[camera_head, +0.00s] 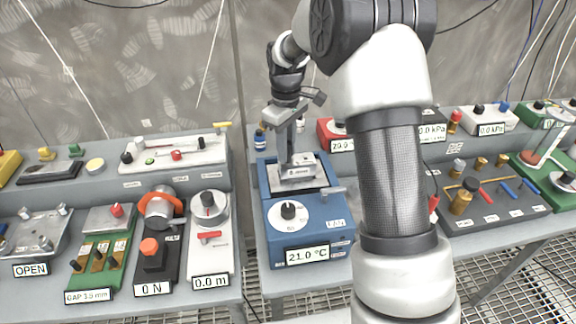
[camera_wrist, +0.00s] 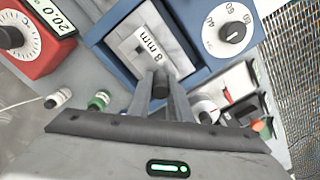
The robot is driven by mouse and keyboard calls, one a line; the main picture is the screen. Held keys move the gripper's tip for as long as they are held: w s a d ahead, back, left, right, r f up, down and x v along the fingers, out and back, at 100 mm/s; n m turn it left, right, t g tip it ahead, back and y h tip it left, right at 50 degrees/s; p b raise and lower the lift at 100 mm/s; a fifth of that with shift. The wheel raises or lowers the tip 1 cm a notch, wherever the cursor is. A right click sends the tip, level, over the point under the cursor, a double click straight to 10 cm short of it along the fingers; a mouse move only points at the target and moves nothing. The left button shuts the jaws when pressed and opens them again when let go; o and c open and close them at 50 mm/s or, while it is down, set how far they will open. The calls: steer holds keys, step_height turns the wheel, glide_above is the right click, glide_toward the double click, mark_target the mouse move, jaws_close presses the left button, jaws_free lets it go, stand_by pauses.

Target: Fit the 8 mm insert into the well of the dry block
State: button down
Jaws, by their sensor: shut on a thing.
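The dry block (camera_head: 310,222) is a blue box with a black dial and a 21.0 °C display; its blue rim also shows in the wrist view (camera_wrist: 108,65). The 8 mm insert (camera_head: 292,181) is a grey metal block marked "8 mm", seen close up in the wrist view (camera_wrist: 150,38). It lies within the outline of the well's opening and looks slightly turned to the rim in the head view. I cannot tell how deep it sits. My gripper (camera_head: 291,160) points down over the well, its fingers (camera_wrist: 160,82) shut on the insert's dark post, partly hidden.
A red box with a dial (camera_head: 333,131) stands behind the dry block. A white device reading 0.0 m (camera_head: 209,235) stands to the left, across a gap between benches. A tray of brass fittings (camera_head: 490,200) lies to the right, partly behind my arm.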

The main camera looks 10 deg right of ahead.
steer(key=shift+f, duration=2.4)
steer(key=shift+f, duration=0.1)
steer(key=c, duration=1.6)
jaws_free()
steer(key=shift+f, duration=0.1)
